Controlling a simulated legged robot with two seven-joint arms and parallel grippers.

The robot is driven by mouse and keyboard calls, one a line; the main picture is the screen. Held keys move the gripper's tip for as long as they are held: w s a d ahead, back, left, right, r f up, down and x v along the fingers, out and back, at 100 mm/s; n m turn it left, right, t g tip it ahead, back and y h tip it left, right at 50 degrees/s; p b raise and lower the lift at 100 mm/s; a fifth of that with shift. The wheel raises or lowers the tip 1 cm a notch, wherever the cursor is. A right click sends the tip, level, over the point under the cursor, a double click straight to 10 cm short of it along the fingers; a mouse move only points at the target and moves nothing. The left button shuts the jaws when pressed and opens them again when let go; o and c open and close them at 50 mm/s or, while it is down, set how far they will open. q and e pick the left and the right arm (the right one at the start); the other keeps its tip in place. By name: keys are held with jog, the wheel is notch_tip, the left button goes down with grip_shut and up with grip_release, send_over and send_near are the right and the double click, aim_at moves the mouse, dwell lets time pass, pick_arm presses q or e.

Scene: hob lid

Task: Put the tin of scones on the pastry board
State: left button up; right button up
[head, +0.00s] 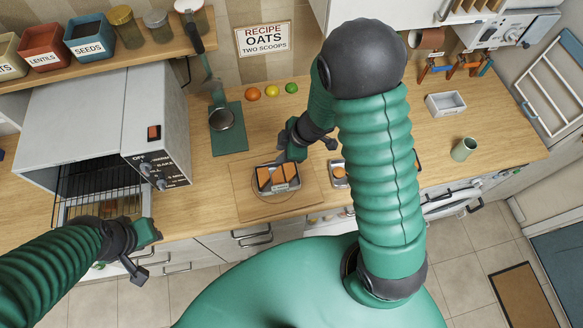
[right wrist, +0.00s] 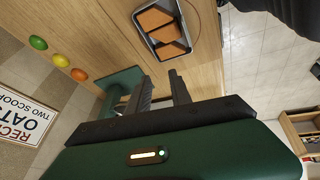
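The tin of scones (head: 278,178) is a small metal tin holding brown wedge-shaped pieces. It sits on the square wooden pastry board (head: 246,203), towards the board's right side. In the right wrist view the tin (right wrist: 164,30) lies beyond my fingertips. My right gripper (head: 289,149) is just behind the tin; its two fingers (right wrist: 162,86) are apart with nothing between them. My left gripper (head: 145,252) is in front of the oven, away from the board; its finger gap is not clear.
A second tin (head: 340,173) is partly hidden by my right arm. Coloured balls (head: 271,91) lie near the wall. The oven (head: 100,120) stands open at left. A white tray (head: 445,104) and green cup (head: 463,149) stand at right.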

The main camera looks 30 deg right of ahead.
jog(key=d+r+m+t+h, duration=0.2)
jog(key=d+r+m+h, duration=0.15)
jog(key=r+m, duration=0.25)
jog(key=s+a+r+m+g, duration=0.1)
jog(key=s+r+m, duration=0.1)
jog(key=s, duration=0.3)
jog(key=s+a+r+m+g, duration=0.1)
jog(key=s+m+g, duration=0.1)
jog(key=s+m, duration=0.2)
jog(key=shift+s+a+r, duration=0.3)
jog(key=shift+s+r, duration=0.05)
jog(key=shift+s, duration=0.55)
jog(key=shift+a+y, duration=0.2)
jog(key=shift+y, duration=0.05)
